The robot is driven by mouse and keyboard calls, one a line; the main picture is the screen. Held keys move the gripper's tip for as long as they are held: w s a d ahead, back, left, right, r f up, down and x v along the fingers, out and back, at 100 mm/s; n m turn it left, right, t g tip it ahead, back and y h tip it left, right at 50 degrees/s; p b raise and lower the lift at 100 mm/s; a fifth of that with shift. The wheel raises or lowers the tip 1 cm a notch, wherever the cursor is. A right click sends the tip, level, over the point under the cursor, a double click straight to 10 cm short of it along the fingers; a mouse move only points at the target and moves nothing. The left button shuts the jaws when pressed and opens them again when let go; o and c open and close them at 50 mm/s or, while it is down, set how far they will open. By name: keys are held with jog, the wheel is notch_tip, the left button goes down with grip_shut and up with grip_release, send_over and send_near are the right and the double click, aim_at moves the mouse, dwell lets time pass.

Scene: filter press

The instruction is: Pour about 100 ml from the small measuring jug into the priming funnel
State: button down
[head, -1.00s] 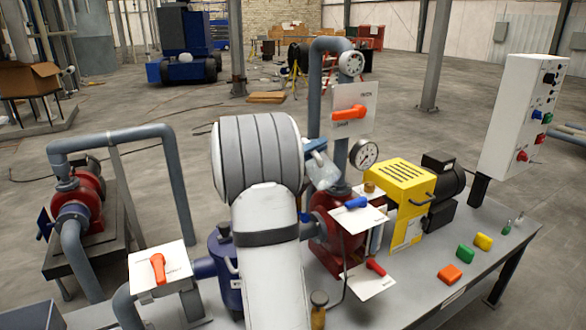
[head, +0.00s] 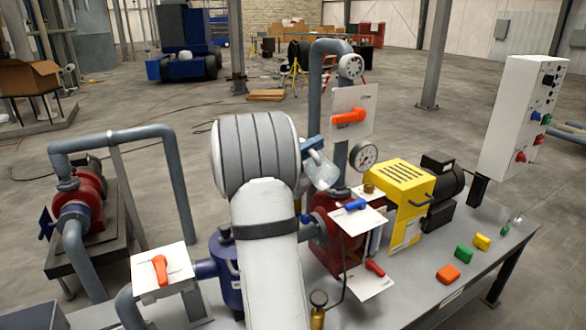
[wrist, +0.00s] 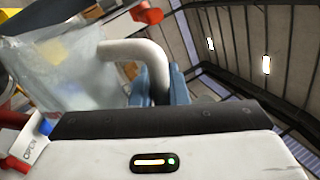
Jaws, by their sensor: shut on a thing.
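The small measuring jug (head: 321,171) is clear and hangs above the red pump, beside the grey vertical pipe. It looks tilted. My gripper (head: 313,145) has blue fingers and is shut on the jug's handle, to the upper left of the jug body. In the wrist view the jug (wrist: 62,72) fills the upper left, and its pale handle (wrist: 145,50) runs between the blue fingers of my gripper (wrist: 161,84). I cannot make out the priming funnel. I cannot tell the liquid level or whether any liquid is flowing.
A pressure gauge (head: 364,156) and an orange valve handle (head: 349,117) are close to the jug. A blue valve handle (head: 355,204) lies below right. The yellow guard (head: 404,182) stands to the right. My arm hides part of the red pump (head: 331,232).

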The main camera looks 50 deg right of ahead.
aim_at(321, 172)
jog(key=shift+w, duration=0.15)
dwell(0.3)
jog(key=shift+w+n+p, duration=0.2)
jog(key=shift+n+p, duration=0.1)
jog(key=shift+p, duration=0.45)
jog(key=shift+f, duration=0.15)
jog(key=s+m+b, duration=0.1)
jog(key=s+f+m+g+b, duration=0.1)
jog(key=m+b, duration=0.1)
jog(key=s+a+f+m+y+b, duration=0.1)
jog(key=b, duration=0.1)
jog(key=shift+s+f, duration=0.15)
jog(key=shift+s, duration=0.05)
jog(key=shift+d+f+m+g, duration=0.15)
jog(key=shift+m+g, duration=0.25)
jog(key=shift+m, duration=0.1)
jog(key=shift+s+f+m+b, duration=0.2)
jog(key=shift+f+m+b, duration=0.15)
jog(key=shift+b, duration=0.25)
jog(key=shift+s+r+m+y, duration=0.15)
jog(key=shift+m+y, duration=0.15)
jog(key=shift+m, duration=0.25)
jog(key=shift+s+m, duration=0.15)
jog(key=shift+m, duration=0.45)
